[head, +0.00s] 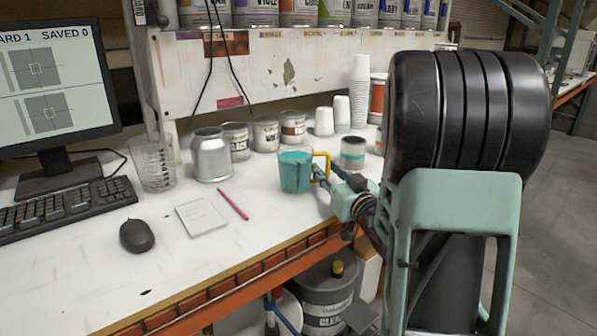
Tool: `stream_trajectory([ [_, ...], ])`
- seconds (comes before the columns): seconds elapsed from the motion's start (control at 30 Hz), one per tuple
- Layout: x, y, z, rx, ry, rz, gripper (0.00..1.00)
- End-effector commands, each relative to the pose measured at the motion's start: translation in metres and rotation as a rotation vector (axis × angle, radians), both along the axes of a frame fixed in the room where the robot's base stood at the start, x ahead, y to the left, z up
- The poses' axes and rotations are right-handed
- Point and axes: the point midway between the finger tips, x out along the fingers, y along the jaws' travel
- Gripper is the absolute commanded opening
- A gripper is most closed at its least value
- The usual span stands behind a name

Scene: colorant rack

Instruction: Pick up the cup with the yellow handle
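The cup (295,172) is teal-sided with a pale rim and stands upright on the white bench near its front edge. Its yellow handle (323,155) sticks out on the right side. My gripper (320,174) reaches in from the right, with its fingertips at the handle, close to the cup's right wall. The fingers are small and partly overlap the handle, so I cannot tell whether they touch it or are closed on it.
A pink pencil (233,204) and notepad (202,217) lie left.

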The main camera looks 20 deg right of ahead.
Motion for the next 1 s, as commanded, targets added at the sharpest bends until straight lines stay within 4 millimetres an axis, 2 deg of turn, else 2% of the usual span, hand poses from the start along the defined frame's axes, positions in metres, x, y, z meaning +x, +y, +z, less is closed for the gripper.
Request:
stream_trajectory([
  [0.07, -0.0002, 0.0, 0.0002, 0.0, 0.0, 0.0, 0.28],
  [0.33, -0.0004, -0.0001, 0.0004, 0.0, 0.0, 0.0, 0.0],
  [1.0, -0.0003, -0.0003, 0.0029, 0.0, -0.004, 0.0, 0.0],
])
